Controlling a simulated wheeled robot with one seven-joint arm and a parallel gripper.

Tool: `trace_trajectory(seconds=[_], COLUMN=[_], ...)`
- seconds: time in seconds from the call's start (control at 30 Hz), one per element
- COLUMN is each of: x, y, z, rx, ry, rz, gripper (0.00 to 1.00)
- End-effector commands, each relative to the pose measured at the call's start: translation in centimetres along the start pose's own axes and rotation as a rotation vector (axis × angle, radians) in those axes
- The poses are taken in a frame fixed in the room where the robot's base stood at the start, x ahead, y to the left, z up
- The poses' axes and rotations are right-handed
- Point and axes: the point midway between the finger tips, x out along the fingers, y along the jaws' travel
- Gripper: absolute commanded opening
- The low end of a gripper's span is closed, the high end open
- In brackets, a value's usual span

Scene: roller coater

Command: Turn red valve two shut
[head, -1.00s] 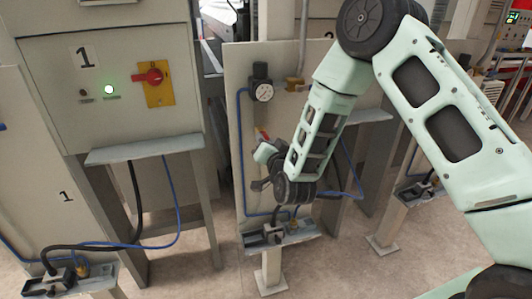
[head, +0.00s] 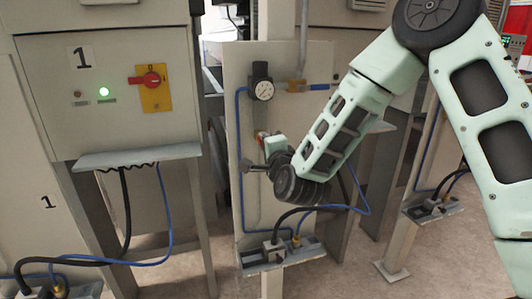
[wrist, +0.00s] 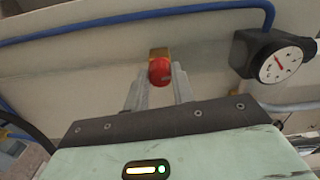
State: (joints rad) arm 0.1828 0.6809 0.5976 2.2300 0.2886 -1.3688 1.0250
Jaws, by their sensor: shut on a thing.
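The red valve (wrist: 160,71) has a red handle with a brass-coloured part behind it, on the grey panel (head: 236,150). In the wrist view its red end shows between my two fingers. In the head view only a small orange-red bit (head: 261,136) shows beside my gripper (head: 266,143); my gripper and wrist hide the rest. My gripper is shut on the red valve, and its fingers also show in the wrist view (wrist: 160,88).
A black pressure gauge (head: 263,90) sits above the valve, with blue tubing (head: 240,160) running down beside it. A blue-handled valve (head: 322,87) is at the upper right. A cabinet (head: 40,120) with a red-and-yellow switch (head: 151,88) stands left.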

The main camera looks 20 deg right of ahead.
Motion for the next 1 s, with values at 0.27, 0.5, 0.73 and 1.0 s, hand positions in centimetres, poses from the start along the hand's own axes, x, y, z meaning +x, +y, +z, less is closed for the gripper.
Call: trace_trajectory(seconds=[0.27,0.5,0.73,1.0], x=[0.00,0.00,-0.01,0.00], y=[0.18,0.13,0.13,0.10], z=[-0.13,-0.15,-0.16,-0.11], rx=[0.100,0.124,0.125,0.124], ry=[0.003,0.003,0.004,0.003], rz=[0.002,0.003,0.004,0.002], gripper=[0.02,0.02,0.02,0.47])
